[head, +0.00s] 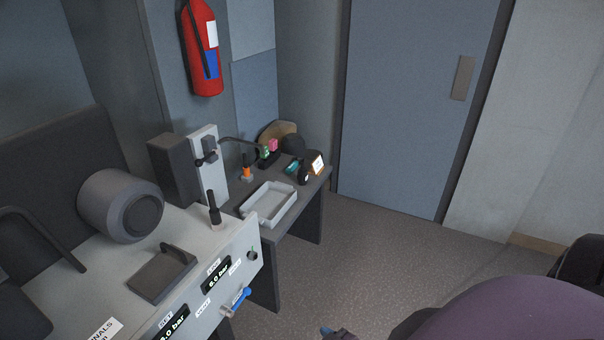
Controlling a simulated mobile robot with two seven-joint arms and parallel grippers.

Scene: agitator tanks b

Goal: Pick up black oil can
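A small black object with a pale mark (304,177) stands near the right end of the low dark table. It may be the black oil can, but it is too small to tell. A rounded black object (293,143) sits behind it, beside a tan disc, and could also be the can. Neither of my grippers can be made out in the head view, and nothing is seen touching these objects.
The low table (318,183) also holds a grey tray (270,217), an orange-and-black item (246,172), a teal item (292,167) and a small framed card (317,165). A grey control bench (120,278) stands at left. Floor (350,250) is open before the door.

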